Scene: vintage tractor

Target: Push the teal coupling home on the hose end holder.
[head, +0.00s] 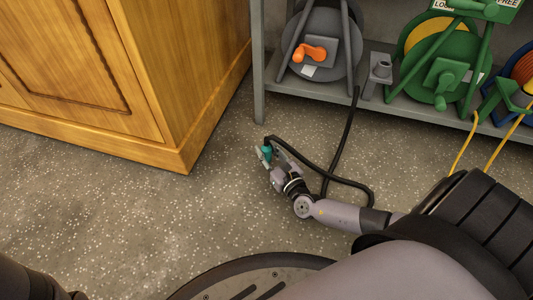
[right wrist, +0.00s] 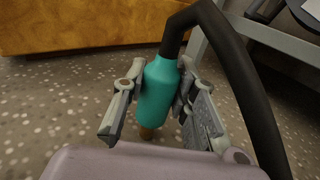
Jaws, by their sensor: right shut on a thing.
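The teal coupling (head: 266,153) is on the end of a black hose (head: 316,167). My right gripper (head: 267,157) is shut on it above the floor, in front of the shelf. In the right wrist view the coupling (right wrist: 157,88) sits between the two fingers, with a brownish tip (right wrist: 147,132) below and the hose (right wrist: 226,45) bending away from its top. A small grey upright block (head: 380,68) on the shelf's lower board looks like the hose end holder. The coupling is well apart from it. My left gripper is not in view.
The grey shelf (head: 259,60) holds a grey reel (head: 318,45) with an orange handle, a green reel (head: 440,70) and a blue-rimmed reel at the right edge. A wooden cabinet (head: 120,70) stands left. Speckled floor (head: 130,220) between is clear. Yellow hoses hang at the right.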

